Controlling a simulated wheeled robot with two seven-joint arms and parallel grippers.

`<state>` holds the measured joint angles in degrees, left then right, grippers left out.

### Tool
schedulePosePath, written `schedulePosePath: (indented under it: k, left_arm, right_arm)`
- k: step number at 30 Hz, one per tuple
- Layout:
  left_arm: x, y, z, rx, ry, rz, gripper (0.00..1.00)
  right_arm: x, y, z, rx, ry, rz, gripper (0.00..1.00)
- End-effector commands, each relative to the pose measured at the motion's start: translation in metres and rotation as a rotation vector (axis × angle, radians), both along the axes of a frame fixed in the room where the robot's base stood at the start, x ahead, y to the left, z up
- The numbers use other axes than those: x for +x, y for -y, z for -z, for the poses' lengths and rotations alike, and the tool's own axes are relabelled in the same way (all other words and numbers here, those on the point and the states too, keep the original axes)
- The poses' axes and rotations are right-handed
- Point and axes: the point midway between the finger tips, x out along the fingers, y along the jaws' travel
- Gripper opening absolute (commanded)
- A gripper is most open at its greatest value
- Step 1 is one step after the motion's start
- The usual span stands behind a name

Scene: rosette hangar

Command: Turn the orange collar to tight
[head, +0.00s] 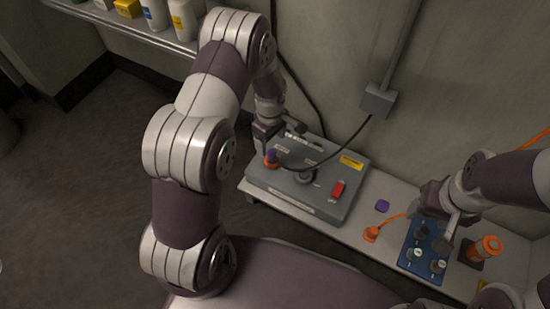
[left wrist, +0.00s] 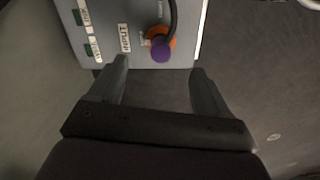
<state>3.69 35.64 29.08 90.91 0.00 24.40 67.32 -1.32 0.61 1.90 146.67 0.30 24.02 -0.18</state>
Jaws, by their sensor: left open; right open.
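The orange collar (head: 270,163) sits on the left part of a grey box (head: 300,205), around the base of a purple plug (head: 271,154). In the left wrist view the orange collar (left wrist: 152,34) and the purple plug (left wrist: 160,50) lie just beyond my fingertips, near the box's edge by the INPUT label. My left gripper (head: 266,146) is above and close to the collar; it shows open and empty in the left wrist view (left wrist: 158,75). My right gripper (head: 440,222) is open over a blue panel (head: 408,243). Any tight mark on the collar is too small to read.
The grey box carries a dark knob (head: 306,177) and a red switch (head: 338,189). A purple square (head: 382,206), an orange connector (head: 372,233) and an orange cylinder (head: 487,248) are on the bench.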

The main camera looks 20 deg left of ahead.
Motion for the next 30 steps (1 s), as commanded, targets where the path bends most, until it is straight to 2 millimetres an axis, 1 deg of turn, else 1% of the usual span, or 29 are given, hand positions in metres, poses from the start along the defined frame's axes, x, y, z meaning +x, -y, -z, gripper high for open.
schedulePosePath:
  k: [1,3,6,9,13,22,23,24,26,27,30]
  left_arm:
    - [-0.001,0.0,0.025,0.0,-0.002,0.001,0.78]
    - [0.0,0.0,0.043,0.0,0.0,0.001,0.78]
    - [0.0,0.0,0.066,0.0,-0.001,0.002,0.78]
    - [0.0,0.0,0.082,0.0,0.0,0.003,0.78]
    - [0.0,0.0,0.092,0.0,0.001,0.003,0.78]
    - [0.0,0.0,0.092,0.0,0.001,0.003,0.78]
    - [0.0,0.0,0.092,0.0,0.001,0.003,0.68]
    - [0.0,0.0,0.092,0.0,0.001,0.003,0.55]
    - [0.0,0.0,0.092,0.0,0.001,0.003,0.35]
    - [0.0,0.0,0.092,0.0,0.001,0.003,0.22]
    - [0.0,0.0,0.092,0.0,0.001,0.004,0.22]
  right_arm:
    - [0.0,0.0,0.019,0.0,-0.001,0.0,0.59]
    - [0.0,0.0,0.031,0.0,-0.001,0.0,0.59]
    - [0.0,0.0,0.046,0.0,-0.001,0.0,0.59]
    - [0.0,0.0,0.056,0.0,-0.001,0.0,0.59]
    - [0.0,0.0,0.062,0.0,-0.001,0.0,0.59]
    - [0.0,0.0,0.061,0.0,0.0,0.0,0.59]
    - [0.0,0.0,0.061,0.0,0.0,0.0,0.59]
    - [0.0,0.0,0.061,0.0,0.0,0.0,0.59]
    - [0.0,0.0,0.061,0.0,0.0,0.0,0.59]
    - [0.0,0.0,0.061,0.0,0.0,0.0,0.59]
    - [0.0,0.0,0.061,0.0,0.0,0.0,0.59]
